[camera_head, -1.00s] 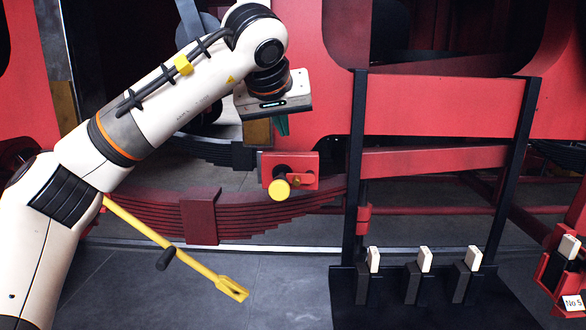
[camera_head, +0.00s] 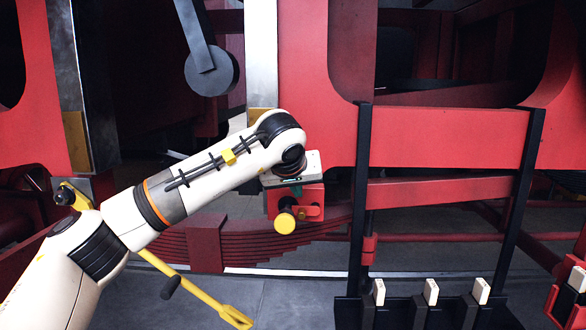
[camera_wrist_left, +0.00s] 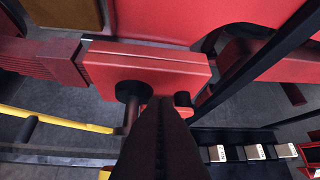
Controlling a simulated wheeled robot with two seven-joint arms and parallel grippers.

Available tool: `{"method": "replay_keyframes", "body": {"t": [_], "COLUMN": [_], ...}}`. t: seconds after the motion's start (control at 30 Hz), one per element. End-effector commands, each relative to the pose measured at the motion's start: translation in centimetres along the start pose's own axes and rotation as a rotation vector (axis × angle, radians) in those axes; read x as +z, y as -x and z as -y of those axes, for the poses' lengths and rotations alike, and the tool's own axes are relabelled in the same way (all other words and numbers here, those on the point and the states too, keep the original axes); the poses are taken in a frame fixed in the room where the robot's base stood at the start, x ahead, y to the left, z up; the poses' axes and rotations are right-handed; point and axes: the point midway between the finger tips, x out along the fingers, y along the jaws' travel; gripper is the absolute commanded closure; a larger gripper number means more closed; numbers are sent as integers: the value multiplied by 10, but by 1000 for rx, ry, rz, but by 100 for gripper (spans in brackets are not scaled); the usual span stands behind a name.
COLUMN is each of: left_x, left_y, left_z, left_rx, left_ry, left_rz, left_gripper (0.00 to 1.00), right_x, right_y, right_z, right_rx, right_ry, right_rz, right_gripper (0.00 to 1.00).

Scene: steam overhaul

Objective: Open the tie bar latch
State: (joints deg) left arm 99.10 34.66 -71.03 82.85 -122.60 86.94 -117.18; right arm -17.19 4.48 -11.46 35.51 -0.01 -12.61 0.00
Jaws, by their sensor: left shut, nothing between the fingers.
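The latch appears to be a red block (camera_head: 312,196) with a yellow round knob (camera_head: 285,223) on its front, low on the red frame. In the left wrist view the red block (camera_wrist_left: 150,68) lies just ahead, with a black round pivot (camera_wrist_left: 133,91) and a short rod below it. My left gripper (camera_head: 297,190) is directly at the block, pointing down in front of its upper part, its fingers mostly hidden in the head view. In the wrist view its dark fingers (camera_wrist_left: 160,120) are shut and empty, overlapping the block's lower edge; I cannot tell whether they touch.
A black-posted rack with red crossbars (camera_head: 447,137) stands to the right, with several white-topped black holders (camera_head: 431,292) at its base. A yellow bar (camera_head: 205,300) slants below my left arm. A dark red leaf spring (camera_head: 207,245) lies left of the latch.

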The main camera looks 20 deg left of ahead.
Motion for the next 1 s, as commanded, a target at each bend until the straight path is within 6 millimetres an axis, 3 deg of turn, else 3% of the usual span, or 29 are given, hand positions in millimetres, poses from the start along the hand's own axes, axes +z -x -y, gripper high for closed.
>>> {"method": "replay_keyframes", "body": {"t": [0.23,0.63,1.0], "left_x": [-20,-24,-32], "left_y": [-18,-21,-30], "left_z": [0,0,-10], "left_rx": [-2,-3,-165], "left_ry": [-1,0,165], "left_rz": [-2,-1,0], "left_gripper": [100,100,100], "right_x": [0,0,-4], "right_y": [7,6,-34], "right_z": [1,2,2], "right_rx": [-1,-2,-3], "right_ry": [1,1,1], "right_rz": [0,-1,-1], "right_gripper": [64,64,64]}}
